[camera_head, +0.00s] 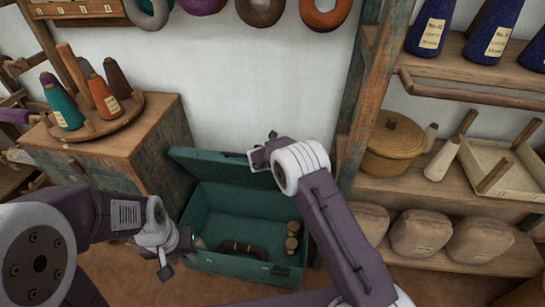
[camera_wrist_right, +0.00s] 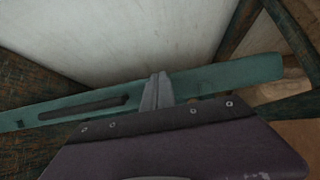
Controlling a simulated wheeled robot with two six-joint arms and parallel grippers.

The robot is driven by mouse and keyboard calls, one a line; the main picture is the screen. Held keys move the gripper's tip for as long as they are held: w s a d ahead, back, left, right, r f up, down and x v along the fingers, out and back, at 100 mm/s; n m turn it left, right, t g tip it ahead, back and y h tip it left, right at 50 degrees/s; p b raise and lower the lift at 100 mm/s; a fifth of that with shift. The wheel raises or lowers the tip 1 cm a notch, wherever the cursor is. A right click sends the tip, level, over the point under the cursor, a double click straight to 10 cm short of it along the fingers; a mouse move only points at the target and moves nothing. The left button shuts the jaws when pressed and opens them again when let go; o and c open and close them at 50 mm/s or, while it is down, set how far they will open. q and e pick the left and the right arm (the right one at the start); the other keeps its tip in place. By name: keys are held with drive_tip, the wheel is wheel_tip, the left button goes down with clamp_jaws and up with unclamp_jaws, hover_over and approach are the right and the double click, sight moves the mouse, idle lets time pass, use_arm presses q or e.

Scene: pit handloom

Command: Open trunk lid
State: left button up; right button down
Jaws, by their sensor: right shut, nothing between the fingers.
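The green trunk (camera_head: 225,266) stands on the floor against the wall in the head view. Its lid (camera_head: 206,163) is raised and leans back, so the inside shows. My right gripper (camera_head: 257,158) is shut and empty at the lid's upper edge. In the right wrist view its closed fingers (camera_wrist_right: 156,92) overlap the green lid (camera_wrist_right: 230,76); I cannot tell whether they touch it. My left gripper (camera_head: 178,264) is low by the trunk's front left corner, and whether its fingers are apart is unclear.
A wooden cabinet (camera_head: 158,140) with yarn cones stands close on the left. Small spools (camera_head: 292,244) and a brown curved object (camera_head: 243,248) show at the trunk.

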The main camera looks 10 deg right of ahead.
drive_tip(key=s+a+r+p, duration=0.1)
drive_tip(key=s+r, duration=0.2)
drive_tip(key=r, duration=0.5)
drive_tip(key=shift+s+a+r, duration=0.2)
drive_tip(key=shift+s+r, duration=0.15)
drive_tip(key=shift+s, duration=0.05)
drive_tip(key=c, duration=1.7)
unclamp_jaws()
